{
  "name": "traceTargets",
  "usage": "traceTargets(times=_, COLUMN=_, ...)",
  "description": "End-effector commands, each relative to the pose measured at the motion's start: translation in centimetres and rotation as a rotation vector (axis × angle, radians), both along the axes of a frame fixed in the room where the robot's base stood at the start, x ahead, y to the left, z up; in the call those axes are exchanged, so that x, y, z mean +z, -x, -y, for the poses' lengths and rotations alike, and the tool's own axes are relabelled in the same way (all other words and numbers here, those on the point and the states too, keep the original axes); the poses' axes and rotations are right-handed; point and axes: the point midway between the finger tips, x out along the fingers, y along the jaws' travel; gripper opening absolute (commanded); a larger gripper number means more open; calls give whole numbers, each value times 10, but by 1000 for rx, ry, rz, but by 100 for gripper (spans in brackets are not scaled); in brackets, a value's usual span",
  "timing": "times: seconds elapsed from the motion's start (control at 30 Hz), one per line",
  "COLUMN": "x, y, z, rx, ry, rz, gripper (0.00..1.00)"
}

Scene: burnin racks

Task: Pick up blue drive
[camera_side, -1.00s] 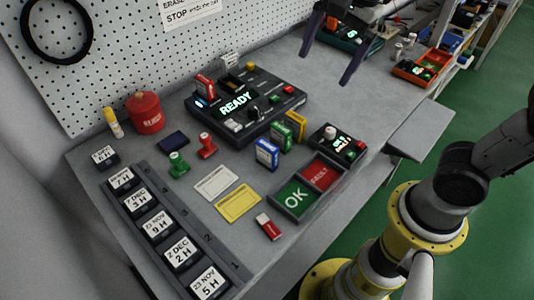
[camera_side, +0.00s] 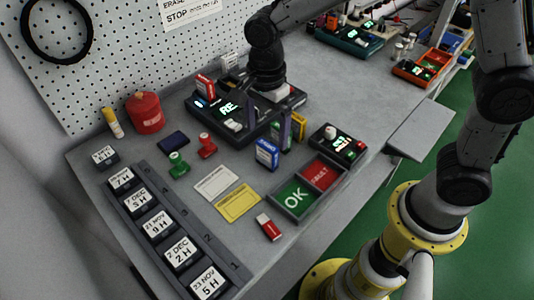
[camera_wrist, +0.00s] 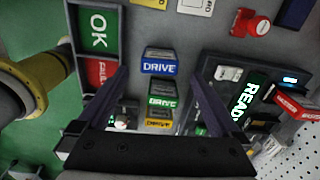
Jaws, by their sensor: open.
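The blue drive (camera_side: 267,153) stands upright on the bench in the side view, in front of the green and yellow drives. In the wrist view the blue drive (camera_wrist: 161,62) shows its DRIVE label, ahead of the fingertips and between their lines. My gripper (camera_side: 268,128) is open and empty, with its fingers pointing down just behind the blue drive. In the wrist view my gripper (camera_wrist: 160,85) has its two purple fingers spread on either side of the row of drives. The green drive (camera_wrist: 162,96) and yellow drive (camera_wrist: 159,117) lie between the fingers.
The black READY station (camera_side: 212,108) is left of the drives, with a red drive (camera_side: 205,88) in it. The OK/fault tray (camera_side: 290,197) and a small display box (camera_side: 338,143) are to the right. White and yellow cards (camera_side: 238,203) lie in front.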

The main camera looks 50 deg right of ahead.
Motion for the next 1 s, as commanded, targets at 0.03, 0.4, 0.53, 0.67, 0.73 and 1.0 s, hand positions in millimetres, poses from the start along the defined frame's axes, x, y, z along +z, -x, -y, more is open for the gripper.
traceTargets(times=0.03, x=-5, y=0, z=0, rx=0, ry=0, rz=-1, gripper=100)
traceTargets(times=0.4, x=-43, y=2, z=1, rx=0, ry=1, rz=-4, gripper=100)
traceTargets(times=0.53, x=-57, y=1, z=1, rx=0, ry=0, rz=-1, gripper=100)
traceTargets(times=0.67, x=-61, y=1, z=1, rx=0, ry=-1, rz=1, gripper=100)
traceTargets(times=0.73, x=-61, y=1, z=1, rx=0, ry=-1, rz=2, gripper=100)
traceTargets(times=1.0, x=-60, y=1, z=1, rx=0, ry=-1, rz=1, gripper=69)
